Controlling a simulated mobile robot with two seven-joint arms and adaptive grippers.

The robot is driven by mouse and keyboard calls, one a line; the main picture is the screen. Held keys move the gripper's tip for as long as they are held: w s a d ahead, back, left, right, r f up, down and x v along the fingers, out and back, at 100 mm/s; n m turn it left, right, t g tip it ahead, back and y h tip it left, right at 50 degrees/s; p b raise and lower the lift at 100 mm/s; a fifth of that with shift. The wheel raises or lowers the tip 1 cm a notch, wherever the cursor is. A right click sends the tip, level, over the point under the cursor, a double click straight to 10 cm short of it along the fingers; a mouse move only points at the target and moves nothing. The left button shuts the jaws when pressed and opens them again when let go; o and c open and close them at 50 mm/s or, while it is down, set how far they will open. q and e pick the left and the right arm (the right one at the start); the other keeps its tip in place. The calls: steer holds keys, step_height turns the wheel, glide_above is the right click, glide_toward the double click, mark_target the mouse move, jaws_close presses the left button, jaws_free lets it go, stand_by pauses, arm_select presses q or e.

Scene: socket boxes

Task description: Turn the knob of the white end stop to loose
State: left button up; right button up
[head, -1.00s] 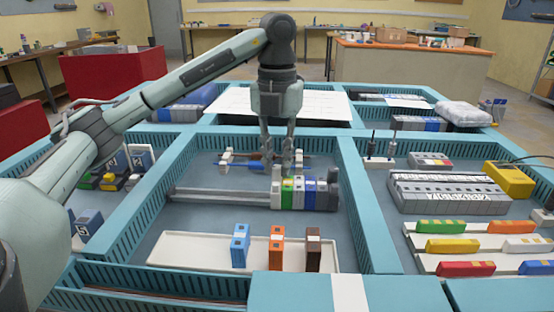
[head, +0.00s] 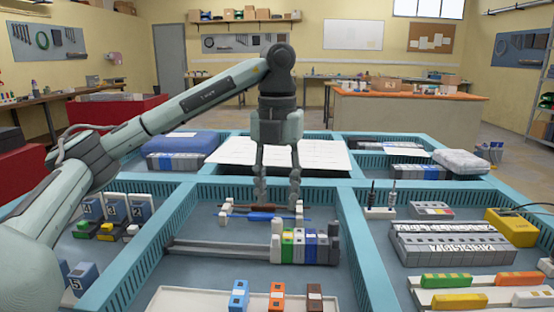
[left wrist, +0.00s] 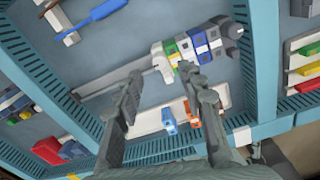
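The white end stop (head: 275,244) stands at the left end of a row of coloured terminal blocks on a grey rail in the middle tray. It also shows in the left wrist view (left wrist: 158,55), next to a green block. Which way its knob is turned is too small to tell. My left gripper (head: 278,198) points down above the tray, apart from the end stop and higher. Its fingers are spread with nothing between them, as the left wrist view also shows (left wrist: 160,77). My right gripper is not in view.
A dark grey end piece (head: 333,243) stands at the row's right end. Screwdrivers, one blue (head: 262,217), lie on rests behind the rail (head: 218,248). Blue, orange and brown blocks stand on a white tray (head: 190,299) in front. Blue-green divider walls (head: 348,235) surround the compartment.

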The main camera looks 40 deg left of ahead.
mark_target(278, 219)
arm_select(q)
step_height(278, 219, up, 8)
steer(key=shift+f, duration=0.25)
stand_by(0.5)
steer(key=shift+d, duration=0.1)
